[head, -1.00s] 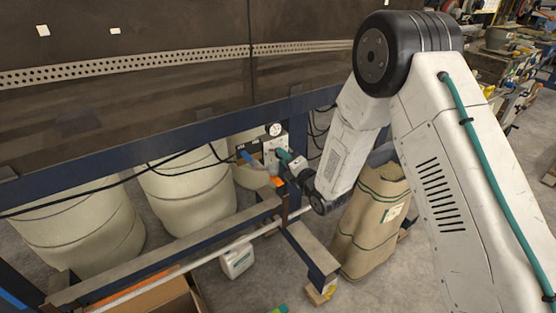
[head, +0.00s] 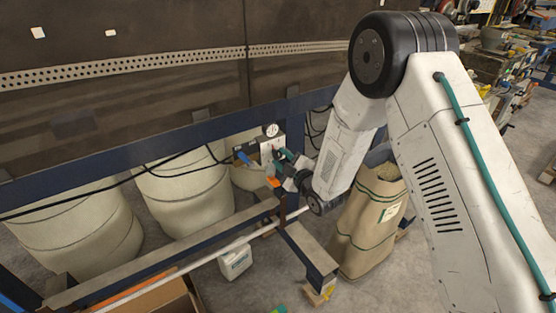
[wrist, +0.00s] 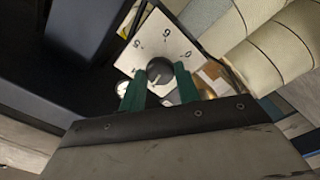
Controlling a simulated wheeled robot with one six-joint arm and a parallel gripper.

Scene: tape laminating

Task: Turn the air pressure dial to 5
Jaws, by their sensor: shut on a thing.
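The air pressure dial is a round dark knob (wrist: 160,71) on a white plate (wrist: 143,55) with black numbers around it, seen tilted in the wrist view. A 5 seems to stand at the plate's upper left and a 0 at its right; other marks are hard to read. My gripper (wrist: 160,80) has its two green fingers on either side of the knob, shut on it. In the head view my gripper (head: 281,157) is at the small control panel (head: 267,148) under the blue beam, and it hides most of the dial. The knob's exact setting is unclear.
A round white gauge (head: 271,130) sits atop the panel, with a blue handle (head: 244,157) at its left. Beige drums (head: 187,196) stand behind the blue frame (head: 140,158). A brown sack (head: 370,215) stands right of my gripper, close to my arm.

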